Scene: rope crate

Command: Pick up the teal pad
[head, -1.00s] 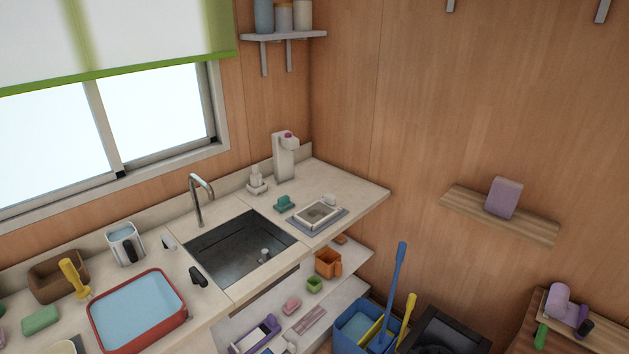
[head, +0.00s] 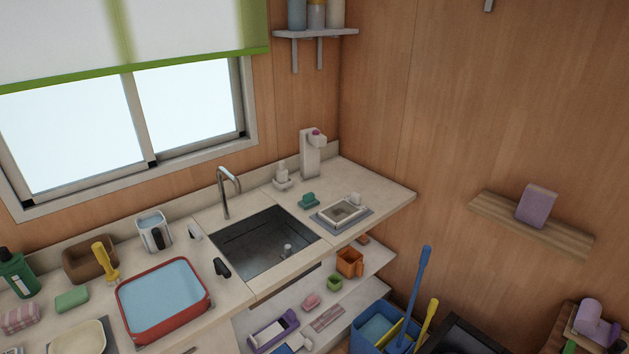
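A small teal pad (head: 308,200) lies on the counter right of the sink, near the back. It is next to a grey tray (head: 363,224) with a framed item on it. A lighter green block (head: 72,299) lies on the counter at the far left, beside a brown box. Neither of my grippers shows in the head view.
The sink (head: 264,260) is open, with a tap (head: 228,184) behind it. A red basin of water (head: 207,306) stands left of it. A soap dispenser (head: 310,154) stands behind the pad. Below are a cluttered shelf (head: 352,302) and a blue bucket (head: 364,337).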

